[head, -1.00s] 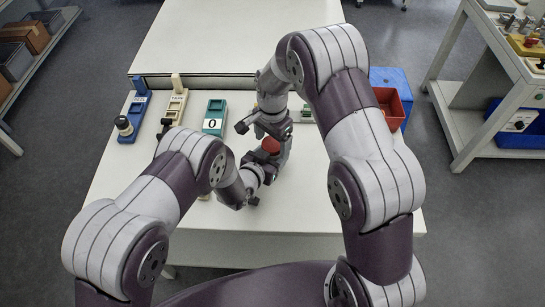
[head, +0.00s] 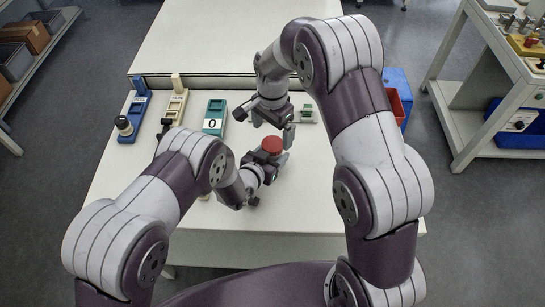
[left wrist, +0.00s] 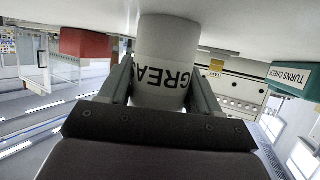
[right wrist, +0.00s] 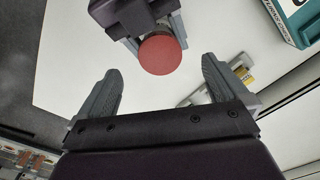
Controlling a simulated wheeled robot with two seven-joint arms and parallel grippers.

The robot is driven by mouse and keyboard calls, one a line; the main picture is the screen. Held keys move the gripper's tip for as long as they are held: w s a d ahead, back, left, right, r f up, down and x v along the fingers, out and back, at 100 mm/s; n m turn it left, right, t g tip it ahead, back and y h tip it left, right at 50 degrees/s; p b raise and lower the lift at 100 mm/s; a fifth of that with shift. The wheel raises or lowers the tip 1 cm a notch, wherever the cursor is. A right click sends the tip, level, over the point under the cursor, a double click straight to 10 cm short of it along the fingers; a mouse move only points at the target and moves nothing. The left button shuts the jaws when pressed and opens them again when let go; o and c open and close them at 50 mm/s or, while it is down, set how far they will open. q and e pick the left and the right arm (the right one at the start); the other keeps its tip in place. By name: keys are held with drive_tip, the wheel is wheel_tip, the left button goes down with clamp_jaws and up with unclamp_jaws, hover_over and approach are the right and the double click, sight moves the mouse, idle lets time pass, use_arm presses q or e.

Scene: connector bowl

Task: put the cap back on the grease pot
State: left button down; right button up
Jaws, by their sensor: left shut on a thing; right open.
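The grease pot (left wrist: 165,65) is a white cylinder with black lettering, held between the fingers of my left gripper (left wrist: 160,85). Its base appears to be at or close to the white table top. The red cap (head: 272,145) sits on top of the pot; it shows as a round red disc in the right wrist view (right wrist: 161,54). How tightly it is seated cannot be told. My right gripper (head: 272,124) is open and empty, just above and behind the cap, apart from it. The left gripper's fingers are partly hidden in the head view.
A teal counter block (head: 214,117) showing 0, a cream tape holder (head: 175,103) and a blue stand (head: 135,112) line the table's left rear. A small green-and-white fixture (head: 306,114) lies behind right. A red bin (head: 396,107) stands at the right. The front right table is clear.

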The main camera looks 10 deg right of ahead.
use_arm(q)
drive_tip(key=shift+c, duration=0.7)
unclamp_jaws()
use_arm(e)
wheel_tip(320, 180, up, 8)
drive_tip(key=shift+f, duration=0.25)
use_arm(q)
drive_tip(key=v, duration=1.2)
drive_tip(key=shift+s+a, duration=0.2)
use_arm(e)
drive_tip(key=shift+f, duration=0.3)
use_arm(q)
drive_tip(key=shift+r, duration=0.1)
